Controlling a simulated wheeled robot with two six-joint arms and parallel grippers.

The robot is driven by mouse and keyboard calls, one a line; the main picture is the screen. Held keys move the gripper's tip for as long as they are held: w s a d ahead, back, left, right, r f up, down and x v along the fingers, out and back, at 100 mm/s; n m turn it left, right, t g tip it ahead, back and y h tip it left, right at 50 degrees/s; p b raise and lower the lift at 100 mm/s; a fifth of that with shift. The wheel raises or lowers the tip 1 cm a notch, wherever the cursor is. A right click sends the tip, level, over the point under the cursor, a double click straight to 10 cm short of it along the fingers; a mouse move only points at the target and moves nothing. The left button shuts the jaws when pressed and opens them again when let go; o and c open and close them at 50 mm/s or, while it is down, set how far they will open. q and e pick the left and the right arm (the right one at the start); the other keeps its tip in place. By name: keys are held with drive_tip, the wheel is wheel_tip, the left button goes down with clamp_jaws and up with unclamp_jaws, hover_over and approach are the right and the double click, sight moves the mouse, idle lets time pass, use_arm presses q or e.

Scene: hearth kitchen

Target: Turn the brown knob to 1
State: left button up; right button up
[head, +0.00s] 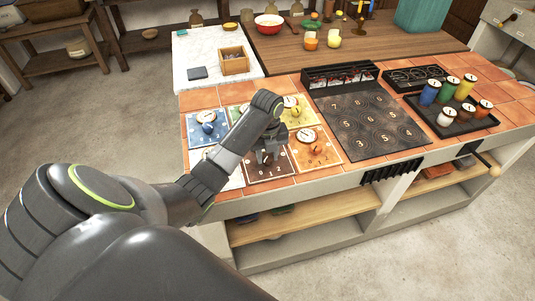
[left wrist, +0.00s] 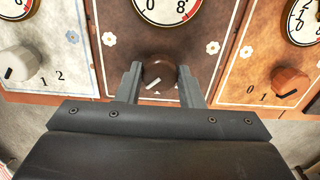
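The brown knob (left wrist: 158,72) sits low on a dark brown panel (left wrist: 113,45), below a round white dial (left wrist: 166,8). Its white pointer line slants to the lower left. My left gripper (left wrist: 159,72) is over the knob, one finger on each side, with what looks like a thin gap at the fingers. The scale below the knob is partly hidden by the fingers and gripper body. In the head view my left gripper (head: 268,156) is above the brown panel (head: 272,167), hiding the knob. My right gripper is not in view.
Close by are a white panel with a white knob (left wrist: 17,64) on the left and an orange panel with an orange knob (left wrist: 290,82) on the right. A black numbered board (head: 370,122) lies right of the panels. A rack of coloured cylinders (head: 455,120) stands farther right.

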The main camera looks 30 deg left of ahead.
use_arm(q)
drive_tip(key=shift+c, duration=1.4)
drive_tip(key=shift+r+p, duration=0.2)
drive_tip(key=shift+p, duration=0.35)
drive_tip(key=n+p, duration=0.5)
drive_tip(key=p, duration=0.2)
drive_tip(key=shift+r, duration=0.1)
drive_tip(key=shift+f+n+p, duration=0.2)
drive_tip(key=shift+n+p, duration=1.15)
drive_tip(key=shift+n, duration=0.55)
drive_tip(key=o, duration=1)
drive_tip(key=shift+c, duration=0.2)
